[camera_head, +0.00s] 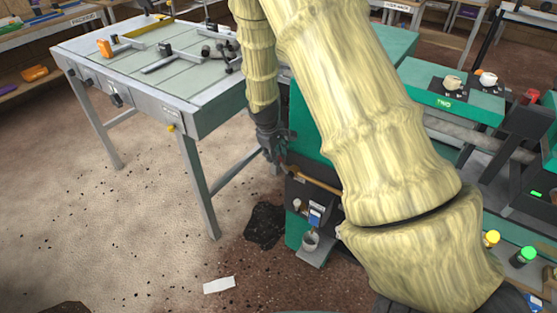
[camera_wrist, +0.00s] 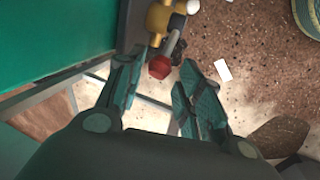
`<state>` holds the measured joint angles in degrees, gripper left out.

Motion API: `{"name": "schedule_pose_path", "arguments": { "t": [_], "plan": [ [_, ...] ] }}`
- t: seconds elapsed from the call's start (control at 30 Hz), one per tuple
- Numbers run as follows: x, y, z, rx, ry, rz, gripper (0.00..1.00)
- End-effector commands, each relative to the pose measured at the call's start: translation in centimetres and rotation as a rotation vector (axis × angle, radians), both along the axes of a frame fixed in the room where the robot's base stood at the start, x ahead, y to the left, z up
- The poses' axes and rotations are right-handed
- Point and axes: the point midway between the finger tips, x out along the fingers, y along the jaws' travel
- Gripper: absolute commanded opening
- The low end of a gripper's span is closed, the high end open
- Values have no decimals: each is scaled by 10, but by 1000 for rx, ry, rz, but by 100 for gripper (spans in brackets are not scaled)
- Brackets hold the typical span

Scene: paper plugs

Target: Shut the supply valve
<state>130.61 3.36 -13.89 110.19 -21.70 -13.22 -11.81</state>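In the wrist view, a yellow valve body (camera_wrist: 159,18) sits beside a green machine panel, with a short grey lever ending in a red tip (camera_wrist: 159,67). My gripper (camera_wrist: 160,78) is open, and the red tip appears between its two fingertips. I cannot tell how far beyond the fingertips it is, or whether they touch it. In the head view, my gripper (camera_head: 277,150) hangs at the left side of the green machine (camera_head: 298,120). The valve cannot be made out there.
A grey workbench (camera_head: 190,90) with tools stands left of my arm. A small shelf with a cup (camera_head: 310,241) juts from the machine below my gripper. A dark patch (camera_head: 265,225) and a white paper piece (camera_head: 219,285) lie on the speckled floor. Floor at left is mostly clear.

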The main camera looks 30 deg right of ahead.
Motion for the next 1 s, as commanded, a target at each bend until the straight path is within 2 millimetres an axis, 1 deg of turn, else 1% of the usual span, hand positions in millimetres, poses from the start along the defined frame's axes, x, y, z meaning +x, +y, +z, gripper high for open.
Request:
{"name": "schedule_pose_path", "arguments": {
  "t": [0.1, 0.3, 0.5, 0.77, 0.8, 1.0],
  "plan": [
    [1, -4, -16, 0, 2, -1, 36],
    [3, -9, -34, 1, 1, 0, 36],
    [4, -11, -42, 0, 0, 0, 36],
    [4, -11, -43, 0, 0, 0, 36],
    [4, -11, -43, 0, 0, 0, 35],
    [4, -11, -43, 0, 0, 0, 0]
  ]
}}
